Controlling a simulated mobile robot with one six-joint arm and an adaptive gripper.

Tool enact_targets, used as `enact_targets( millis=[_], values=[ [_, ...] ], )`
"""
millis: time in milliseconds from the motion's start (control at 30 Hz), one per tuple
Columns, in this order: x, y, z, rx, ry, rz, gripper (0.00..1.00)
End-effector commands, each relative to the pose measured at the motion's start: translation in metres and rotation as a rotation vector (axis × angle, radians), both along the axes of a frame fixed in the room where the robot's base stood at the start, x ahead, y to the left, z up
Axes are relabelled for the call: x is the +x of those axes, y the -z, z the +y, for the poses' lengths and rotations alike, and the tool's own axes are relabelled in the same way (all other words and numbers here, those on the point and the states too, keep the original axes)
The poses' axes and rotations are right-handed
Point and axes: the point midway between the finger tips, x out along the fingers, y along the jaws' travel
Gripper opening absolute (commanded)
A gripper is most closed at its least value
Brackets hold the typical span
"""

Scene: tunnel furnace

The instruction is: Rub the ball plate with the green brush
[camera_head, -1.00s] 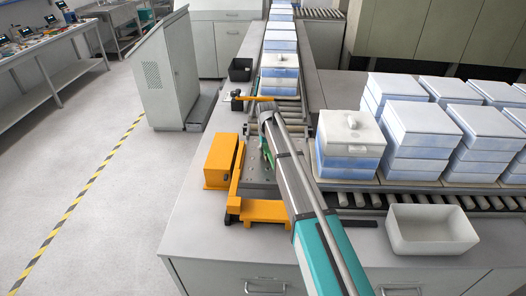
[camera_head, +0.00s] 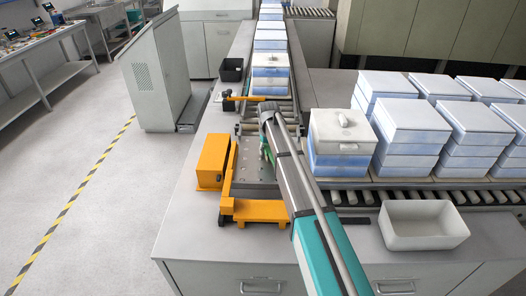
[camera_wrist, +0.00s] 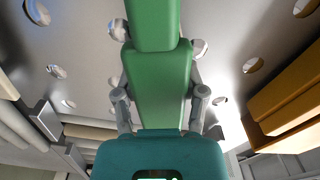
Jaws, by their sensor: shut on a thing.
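The ball plate (camera_head: 250,166) is a grey metal plate with round holes, set in an orange frame at the corner of the conveyor. It fills much of the wrist view (camera_wrist: 85,25), where shiny balls sit in several of its holes. My gripper (camera_wrist: 160,98) is shut on the green brush (camera_wrist: 158,75), with one finger on each side of it. The brush lies across the middle of the plate in the wrist view; I cannot tell if it touches the surface. In the head view my arm hides most of the gripper and brush over the plate.
An orange block (camera_head: 213,160) stands left of the plate. A white lidded box (camera_head: 341,138) stands close on the right, with stacked boxes beyond. The front-left counter is clear.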

Motion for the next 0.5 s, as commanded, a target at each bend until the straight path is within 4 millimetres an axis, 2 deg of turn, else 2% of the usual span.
enact_targets(
  millis=[500],
  values=[
    [-0.0004,0.0007,-0.0066,0.000,0.001,0.000,0.02]
  ],
)
